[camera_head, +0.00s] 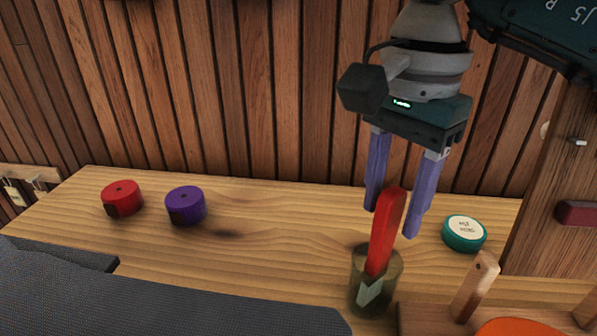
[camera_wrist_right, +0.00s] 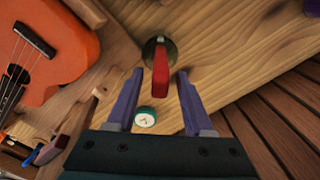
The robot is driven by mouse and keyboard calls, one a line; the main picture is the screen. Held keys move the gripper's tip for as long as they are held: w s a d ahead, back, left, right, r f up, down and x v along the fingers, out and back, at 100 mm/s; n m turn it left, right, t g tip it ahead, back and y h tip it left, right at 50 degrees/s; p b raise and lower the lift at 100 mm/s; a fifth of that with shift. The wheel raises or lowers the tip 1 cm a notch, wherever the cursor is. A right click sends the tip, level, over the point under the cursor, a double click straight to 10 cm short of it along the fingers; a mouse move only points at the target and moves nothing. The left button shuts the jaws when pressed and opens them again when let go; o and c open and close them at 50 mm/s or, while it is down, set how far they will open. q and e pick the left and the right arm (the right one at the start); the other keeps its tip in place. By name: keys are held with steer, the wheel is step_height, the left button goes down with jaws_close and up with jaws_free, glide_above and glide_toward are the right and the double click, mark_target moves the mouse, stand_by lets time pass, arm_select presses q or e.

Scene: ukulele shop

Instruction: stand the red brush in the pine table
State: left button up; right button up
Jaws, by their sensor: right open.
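The red brush (camera_head: 385,232) stands nearly upright, slightly tilted, in a greenish see-through cup (camera_head: 391,268) on the pine table (camera_head: 280,255). Its red handle points up and its pale lower end shows through the cup wall. My right gripper (camera_head: 391,221) is open above the cup, its two purple fingers pointing down on either side of the handle's upper part. In the right wrist view the brush (camera_wrist_right: 161,82) and cup (camera_wrist_right: 154,48) appear between and beyond the fingertips. Whether the fingers touch the handle I cannot tell. My left gripper is not in view.
A red round item (camera_head: 122,199) and a purple one (camera_head: 186,205) sit at the table's left. A teal tin (camera_head: 464,233) lies right of the cup. A wooden stand with a peg (camera_head: 475,286) and an orange ukulele (camera_wrist_right: 60,45) are close by. A plank wall (camera_head: 250,90) rises behind.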

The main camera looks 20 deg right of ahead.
step_height(320, 180, up, 8)
steer(key=shift+r, duration=0.1)
stand_by(0.5)
